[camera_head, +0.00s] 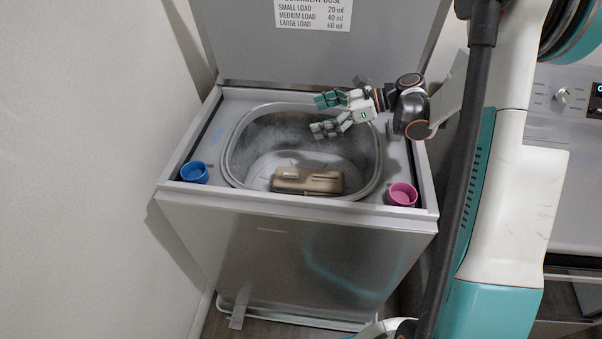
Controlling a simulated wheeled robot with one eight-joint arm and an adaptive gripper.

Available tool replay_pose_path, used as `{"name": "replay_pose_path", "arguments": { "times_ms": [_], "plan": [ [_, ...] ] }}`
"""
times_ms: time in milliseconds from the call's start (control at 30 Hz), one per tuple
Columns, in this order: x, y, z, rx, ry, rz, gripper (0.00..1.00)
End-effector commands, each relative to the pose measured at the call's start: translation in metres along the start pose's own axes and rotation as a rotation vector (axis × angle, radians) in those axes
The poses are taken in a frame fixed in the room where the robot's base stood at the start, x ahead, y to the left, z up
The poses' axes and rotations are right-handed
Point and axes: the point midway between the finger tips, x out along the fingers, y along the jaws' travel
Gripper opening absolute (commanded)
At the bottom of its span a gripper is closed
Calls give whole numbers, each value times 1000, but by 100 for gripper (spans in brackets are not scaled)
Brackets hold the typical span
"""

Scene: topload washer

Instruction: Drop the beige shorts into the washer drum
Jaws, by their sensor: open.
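The topload washer (290,255) stands with its lid (240,35) raised. Its drum (250,135) is an open grey tub with a pale inside. A beige-brown folded item, which looks like the beige shorts (308,181), lies inside the drum opening near the front wall. My gripper (323,115) is over the back right part of the drum, with its teal-tipped fingers spread apart and pointing left. It is open and empty, apart from the shorts, which are in front of it and lower in the picture.
A blue cup (194,172) sits on the washer top at the front left, and a pink cup (402,194) at the front right. Another appliance with a knob (563,96) stands at the right. A bare wall (90,150) is close on the left.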

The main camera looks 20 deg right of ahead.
Motion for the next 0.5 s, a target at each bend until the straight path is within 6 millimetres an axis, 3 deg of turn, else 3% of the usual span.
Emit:
{"name": "replay_pose_path", "arguments": {
  "times_ms": [167,500],
  "plan": [
    [-12,0,0,1,0,-1,95],
    [-78,-1,0,1,0,-3,95]
  ]
}}
